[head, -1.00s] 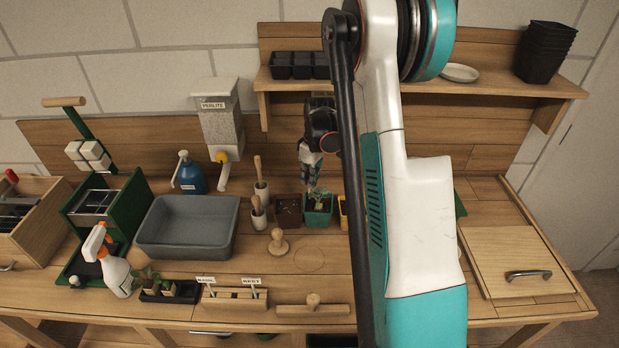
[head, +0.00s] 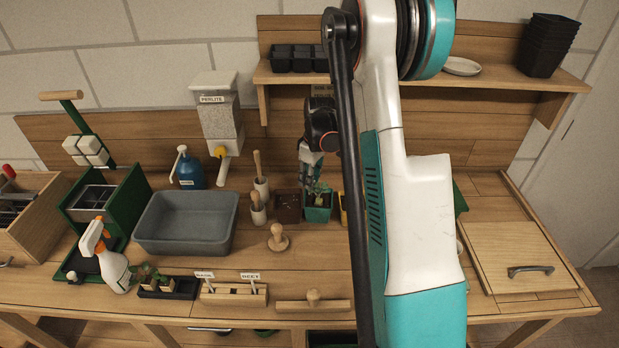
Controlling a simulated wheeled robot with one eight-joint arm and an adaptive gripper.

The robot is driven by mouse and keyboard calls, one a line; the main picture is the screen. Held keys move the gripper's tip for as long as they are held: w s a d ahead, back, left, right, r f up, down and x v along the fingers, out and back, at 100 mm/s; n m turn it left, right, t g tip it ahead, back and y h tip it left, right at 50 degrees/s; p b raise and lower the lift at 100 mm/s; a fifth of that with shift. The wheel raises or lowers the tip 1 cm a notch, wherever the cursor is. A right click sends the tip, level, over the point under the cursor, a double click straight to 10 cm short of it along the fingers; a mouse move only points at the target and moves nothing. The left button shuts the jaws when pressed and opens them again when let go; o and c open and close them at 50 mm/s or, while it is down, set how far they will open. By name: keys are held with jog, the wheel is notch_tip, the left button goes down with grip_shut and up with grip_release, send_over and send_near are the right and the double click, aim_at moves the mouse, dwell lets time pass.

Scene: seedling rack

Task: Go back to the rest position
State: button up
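My gripper (head: 312,168) is partly visible left of my arm, pointing down just above a green pot with a seedling (head: 319,206). My arm's links hide part of the wrist and the bench behind them. The fingertips are small and dark against the plants, so I cannot tell whether they are open or shut or touch the leaves. The wooden potting bench (head: 380,302) runs across the view below.
A brown pot (head: 288,207) stands left of the green pot, with a grey basin (head: 187,224) further left. A perlite dispenser (head: 218,115) hangs behind. A shelf (head: 470,80) holds black pots (head: 547,45). A wooden lid with handle (head: 515,257) is at right.

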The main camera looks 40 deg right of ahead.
dwell(0.3)
notch_tip(320, 180, up, 9)
jog(key=p, duration=0.4)
jog(key=shift+p, duration=0.3)
dwell(0.4)
dwell(0.7)
